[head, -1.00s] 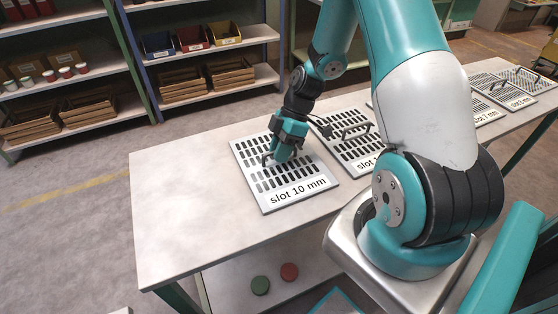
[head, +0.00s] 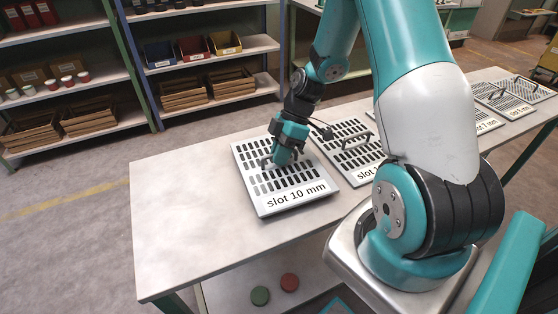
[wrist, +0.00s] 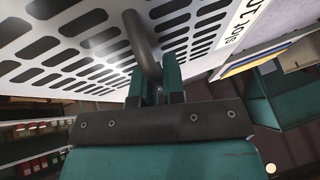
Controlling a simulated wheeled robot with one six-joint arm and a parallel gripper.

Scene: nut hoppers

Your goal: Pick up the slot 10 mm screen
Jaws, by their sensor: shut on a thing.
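The slot 10 mm screen (head: 264,204) is a pale metal plate with rows of dark slots and a printed label at its front edge. It appears raised a little off the left part of the table, close to level. My gripper (head: 279,163) is above the screen and shut on its dark bar handle. In the wrist view the two fingers (wrist: 156,90) clasp the grey handle (wrist: 140,40), and the slotted plate (wrist: 60,75) fills the upper left. The gripper hides part of the handle in the head view.
A second slotted screen (head: 367,177) lies close to the right, its label partly hidden by my arm. More screens (head: 505,104) lie at the table's far right. The table (head: 170,225) is bare at left. Shelves (head: 215,70) with bins stand behind.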

